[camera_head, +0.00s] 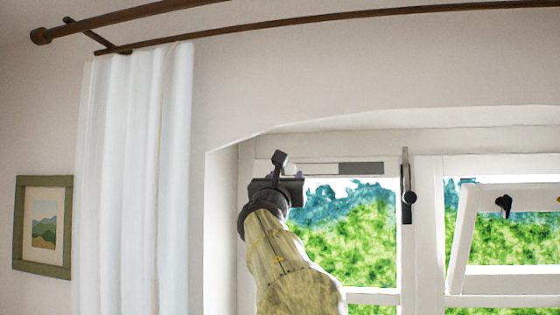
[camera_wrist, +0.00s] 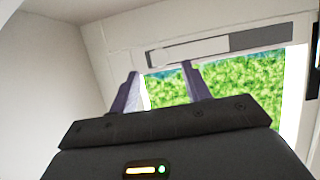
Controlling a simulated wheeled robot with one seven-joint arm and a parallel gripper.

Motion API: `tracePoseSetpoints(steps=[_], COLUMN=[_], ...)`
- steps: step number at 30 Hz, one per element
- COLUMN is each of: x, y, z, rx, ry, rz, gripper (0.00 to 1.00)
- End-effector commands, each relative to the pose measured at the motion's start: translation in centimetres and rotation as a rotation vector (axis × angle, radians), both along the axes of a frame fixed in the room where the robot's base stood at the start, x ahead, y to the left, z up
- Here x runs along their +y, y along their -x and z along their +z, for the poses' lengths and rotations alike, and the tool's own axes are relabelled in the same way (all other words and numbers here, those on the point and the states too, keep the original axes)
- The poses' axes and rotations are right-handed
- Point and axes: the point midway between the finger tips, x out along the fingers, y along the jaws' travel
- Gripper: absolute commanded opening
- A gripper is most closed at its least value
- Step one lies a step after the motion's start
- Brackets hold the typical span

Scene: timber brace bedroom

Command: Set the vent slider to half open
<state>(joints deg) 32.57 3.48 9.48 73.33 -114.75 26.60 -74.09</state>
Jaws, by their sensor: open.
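The vent slider (camera_wrist: 203,46) is a long horizontal strip along the top of the left window frame, light on the left and dark grey on the right. It also shows in the head view (camera_head: 360,168), its left part hidden behind my gripper. A pale round knob (camera_wrist: 160,57) sits near the strip's left end in the wrist view. My gripper (camera_wrist: 160,68) is open, with its two dark fingers apart and pointing at the strip. The knob appears between and just beyond the fingertips; I cannot tell whether they touch it. In the head view my gripper (camera_head: 281,175) is at the strip's left end.
A black window handle (camera_head: 407,190) is on the frame post to the right. A tilted-in sash (camera_head: 460,240) with a dark latch (camera_head: 503,205) is further right. A white curtain (camera_head: 135,180) hangs left, near the slanted window reveal (camera_head: 222,220).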

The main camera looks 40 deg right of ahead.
Motion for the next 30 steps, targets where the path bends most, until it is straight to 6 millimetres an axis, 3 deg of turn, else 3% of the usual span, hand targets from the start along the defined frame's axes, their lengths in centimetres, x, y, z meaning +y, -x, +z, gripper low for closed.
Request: tracePoseSetpoints(steps=[9,21,28,30], x=[-3.2,-3.8,-3.7,-3.7], y=[-2.8,-3.3,-3.3,-3.3], z=[2.1,2.0,2.0,2.0], rx=[0.001,0.000,0.000,0.000], ry=[-0.001,0.000,0.000,0.000], rz=[0.000,0.001,0.001,0.001], gripper=[0.48,0.48,0.04,0.00])
